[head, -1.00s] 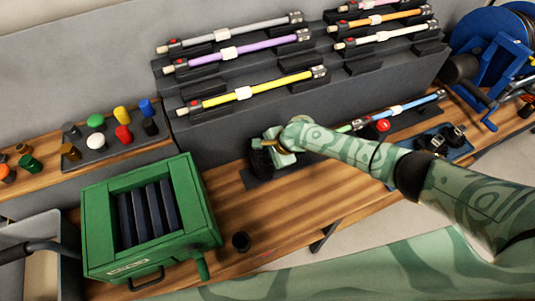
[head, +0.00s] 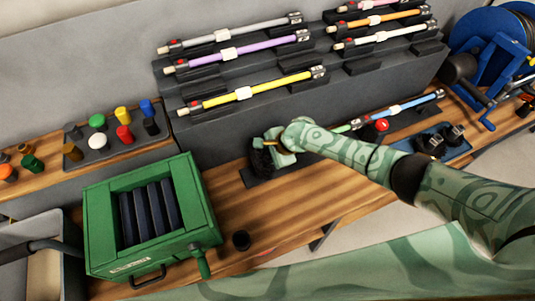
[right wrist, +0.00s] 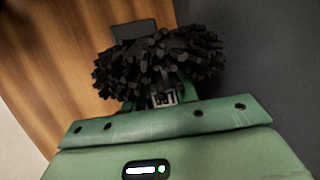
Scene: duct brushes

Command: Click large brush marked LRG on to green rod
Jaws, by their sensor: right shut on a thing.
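A large round brush with black bristles (right wrist: 160,62) shows in the right wrist view, between the fingers of my right gripper (right wrist: 163,100). Its pale label is too small to read surely. In the head view, my right gripper (head: 281,147) is shut on this brush (head: 261,158), low over a dark mat at the foot of the grey rack. A green rod section (head: 342,129) lies to the right of the gripper, partly hidden by my right arm. It appears in line with a light blue rod section (head: 410,104). My left gripper is not in view.
A grey stepped rack (head: 240,117) holds several coloured rods behind. Dark fittings sit on a blue mat (head: 405,146) at the right.

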